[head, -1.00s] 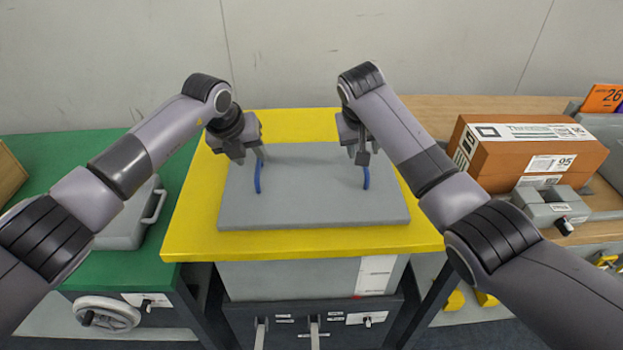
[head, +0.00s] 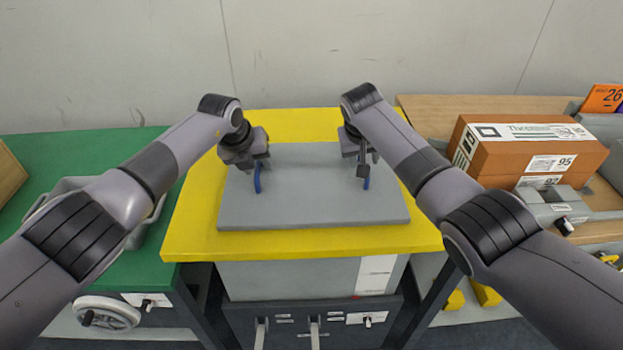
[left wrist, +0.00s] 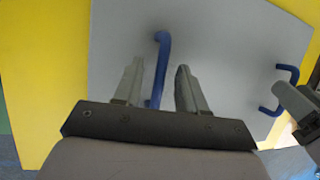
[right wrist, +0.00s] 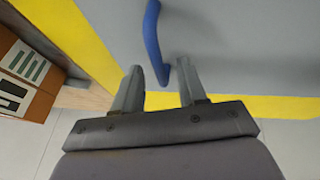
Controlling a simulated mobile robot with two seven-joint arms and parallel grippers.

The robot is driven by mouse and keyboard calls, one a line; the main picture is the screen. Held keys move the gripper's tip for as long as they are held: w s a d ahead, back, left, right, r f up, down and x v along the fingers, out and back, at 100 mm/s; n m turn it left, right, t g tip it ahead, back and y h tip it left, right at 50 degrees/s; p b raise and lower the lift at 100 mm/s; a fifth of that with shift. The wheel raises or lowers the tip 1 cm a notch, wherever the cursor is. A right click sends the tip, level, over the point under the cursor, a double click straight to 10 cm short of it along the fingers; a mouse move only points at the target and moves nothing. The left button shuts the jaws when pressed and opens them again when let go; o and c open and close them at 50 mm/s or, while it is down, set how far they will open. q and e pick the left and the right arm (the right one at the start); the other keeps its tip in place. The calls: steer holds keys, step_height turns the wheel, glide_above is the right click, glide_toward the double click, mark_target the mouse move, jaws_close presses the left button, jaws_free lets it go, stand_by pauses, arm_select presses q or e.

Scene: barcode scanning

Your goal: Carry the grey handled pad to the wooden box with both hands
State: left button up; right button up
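The grey pad (head: 312,205) lies flat on the yellow tabletop (head: 300,243). It has two blue handles, the left one (head: 257,180) and the right one (head: 366,183). My left gripper (head: 258,165) is over the left handle; in the left wrist view its open fingers stand on both sides of that handle (left wrist: 161,50). My right gripper (head: 364,165) is over the right handle; in the right wrist view that handle (right wrist: 152,35) runs down between its open fingers. Contact with the handles cannot be told. A plain light-brown box (head: 10,175), wood-like, is partly visible at the left edge.
A brown box with printed labels (head: 525,150) stands on the right table, next to a grey device (head: 552,210). A grey handled case (head: 150,222) sits on the green table at left, partly behind my arm. A wall (head: 300,55) closes the back.

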arm_select(q)
jaws_close()
arm_select(e)
jaws_close()
arm_select(q)
steer(key=shift+r, duration=0.2)
arm_select(e)
steer(key=shift+r, duration=0.2)
